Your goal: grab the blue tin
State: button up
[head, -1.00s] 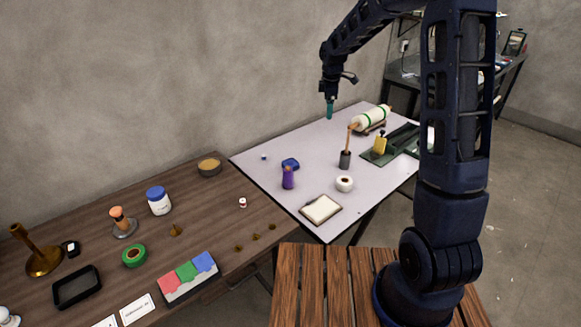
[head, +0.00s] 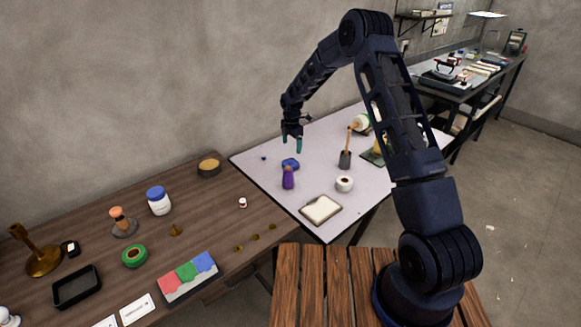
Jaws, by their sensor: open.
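The blue tin (head: 291,163) is a small, flat, dark blue thing on the white-topped table (head: 322,152), left of its middle, just behind a purple bottle-like thing (head: 288,179). My gripper (head: 292,146) has teal fingertips and hangs pointing down a short way above and behind the tin. Its two fingers show apart with nothing between them. I cannot tell from this view exactly how high above the tin they are.
A dark cup with a brush (head: 345,160), a white tape roll (head: 344,184) and a framed pad (head: 321,210) stand to the right and front. A tiny blue ball (head: 264,158) lies left. The brown wooden table (head: 205,225) holds several other items.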

aim_at(290, 163)
jog(key=shift+a+f, duration=0.15)
jog(key=shift+f, duration=2.45)
jog(key=shift+a+f, duration=0.1)
jog(key=shift+f, duration=2.5)
jog(key=c, duration=1.3)
jog(key=shift+r, duration=0.1)
